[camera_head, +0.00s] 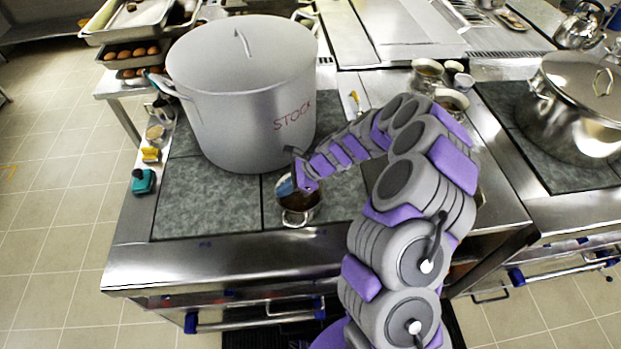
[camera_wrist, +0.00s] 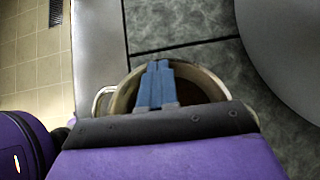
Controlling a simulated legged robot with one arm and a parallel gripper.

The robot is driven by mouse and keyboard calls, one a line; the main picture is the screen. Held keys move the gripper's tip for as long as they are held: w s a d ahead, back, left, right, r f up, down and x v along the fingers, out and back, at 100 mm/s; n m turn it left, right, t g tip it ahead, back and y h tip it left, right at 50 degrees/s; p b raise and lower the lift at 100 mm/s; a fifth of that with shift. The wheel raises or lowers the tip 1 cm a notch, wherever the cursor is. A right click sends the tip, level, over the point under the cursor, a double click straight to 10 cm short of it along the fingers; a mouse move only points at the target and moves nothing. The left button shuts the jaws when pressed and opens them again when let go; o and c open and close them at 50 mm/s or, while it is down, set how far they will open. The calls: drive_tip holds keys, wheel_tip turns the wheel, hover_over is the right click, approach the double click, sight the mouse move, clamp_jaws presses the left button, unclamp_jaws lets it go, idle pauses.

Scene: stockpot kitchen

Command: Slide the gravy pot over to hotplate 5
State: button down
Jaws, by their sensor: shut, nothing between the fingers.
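The gravy pot is a small metal pot with brown contents and a loop handle (camera_head: 309,212). It stands on the grey speckled hob near its front edge, just in front of the big stockpot. Its rim and handle also show in the wrist view (camera_wrist: 123,98). My gripper (camera_head: 284,187) is at the pot's upper left. Its blue fingers (camera_wrist: 157,72) are shut and empty across the pot's opening, tips near the rim. I cannot tell how deep they reach or whether they touch the wall. No hotplate numbers are readable.
The large stockpot (camera_head: 240,105) covers the back-left plates. The front-left plate (camera_head: 205,195) is bare. My arm hides part of the right-hand plates. Small containers (camera_head: 428,72) stand behind my arm. A lidded pot (camera_head: 570,115) is on the right hob.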

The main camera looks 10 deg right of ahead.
drive_tip(key=a+p, duration=0.4)
drive_tip(key=a, duration=3.2)
drive_tip(key=shift+w, duration=0.25)
